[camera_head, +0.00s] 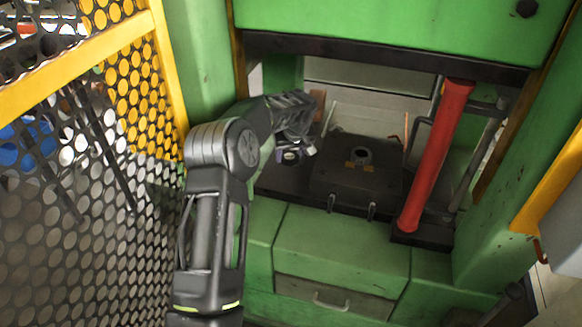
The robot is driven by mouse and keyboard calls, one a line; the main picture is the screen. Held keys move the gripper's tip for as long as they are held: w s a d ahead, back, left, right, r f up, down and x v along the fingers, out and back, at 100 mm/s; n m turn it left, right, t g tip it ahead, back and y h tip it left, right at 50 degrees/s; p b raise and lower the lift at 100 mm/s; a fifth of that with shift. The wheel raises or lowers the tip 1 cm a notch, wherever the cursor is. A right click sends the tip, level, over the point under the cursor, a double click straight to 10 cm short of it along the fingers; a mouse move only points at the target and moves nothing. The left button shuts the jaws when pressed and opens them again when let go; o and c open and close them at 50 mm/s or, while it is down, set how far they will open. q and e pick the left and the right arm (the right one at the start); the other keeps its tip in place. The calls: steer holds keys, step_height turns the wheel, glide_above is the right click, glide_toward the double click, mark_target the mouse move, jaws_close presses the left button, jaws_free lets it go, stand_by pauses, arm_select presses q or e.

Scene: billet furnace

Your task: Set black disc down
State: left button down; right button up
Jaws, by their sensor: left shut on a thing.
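My left arm comes in from the lower left and bends at its elbow into the press opening. My left gripper (297,150) is at the left of the black die block (335,184), above the dark press bed. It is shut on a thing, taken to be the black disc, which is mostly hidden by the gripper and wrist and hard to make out. A small dark round fitting (361,156) with brownish pieces beside it sits on top of the block, to the right of the gripper. My right gripper is not in view.
A red upright cylinder (437,155) stands right of the block. Green press walls (200,60) flank the opening, with a dark beam (380,54) above. A yellow-framed mesh guard (100,200) is close on the left. A drawer (335,299) is below.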

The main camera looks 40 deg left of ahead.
mark_target(291, 164)
arm_select(q)
steer(key=shift+f, duration=0.15)
step_height(291, 164, down, 5)
steer(key=shift+f, duration=0.1)
stand_by(0.4)
steer(key=shift+f, duration=0.15)
steer(key=c, duration=0.5)
jaws_free()
